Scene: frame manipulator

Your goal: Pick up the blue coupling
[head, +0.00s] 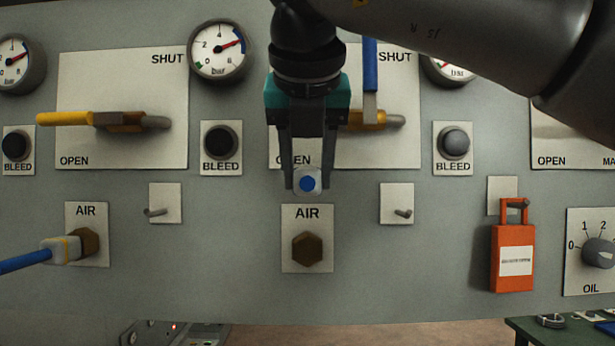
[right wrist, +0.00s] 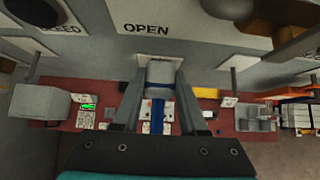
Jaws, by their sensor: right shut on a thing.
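The blue coupling (head: 307,182), a pale grey-white body with a round blue end facing the head camera, is between the fingertips of my right gripper (head: 306,178). The gripper is shut on it and holds it in front of the panel, just above the middle AIR plate. In the right wrist view the coupling (right wrist: 160,73) sits between the fingers, with a blue hose-like part below it. The brown hex AIR fitting (head: 307,250) is bare, below the gripper. My left gripper is in neither view.
A white coupling (head: 62,250) with a blue hose is on the left AIR fitting (head: 90,243). A yellow lever (head: 65,118) and a blue lever (head: 370,68) stick out from the panel. An orange lockout tag (head: 513,257) hangs at the right. Small pegs (head: 403,212) flank the middle fitting.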

